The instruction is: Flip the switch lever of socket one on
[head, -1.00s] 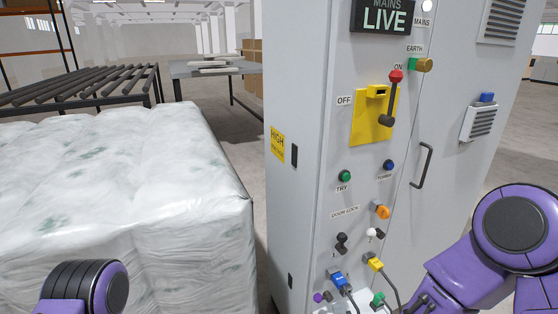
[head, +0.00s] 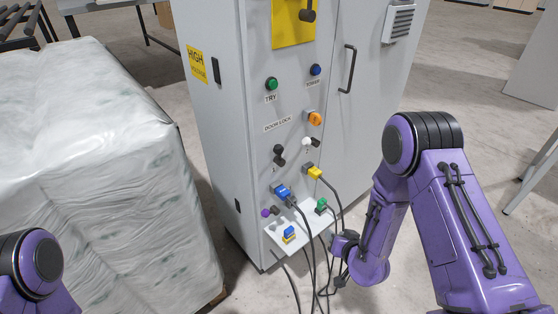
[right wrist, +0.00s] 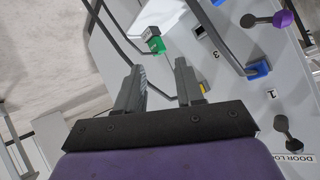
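The socket one lever (head: 279,155) is a dark lever with a round knob on the front of the grey cabinet, above the label 1. It also shows in the right wrist view (right wrist: 288,135) at the right edge, beside the label 1. A blue plug (head: 282,192) with a cable sits below it, also in the right wrist view (right wrist: 258,70). My right gripper (right wrist: 160,82) is open and empty, its fingers apart from the lever and the plugs. In the head view it is low in front of the cabinet, mostly hidden by my wrist. My left gripper is out of view.
A white lever (head: 308,141), a yellow plug (head: 314,172), a green plug (head: 321,206) and a purple-knobbed lever (head: 267,212) are close by. A wrapped bale (head: 90,150) stands left of the cabinet.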

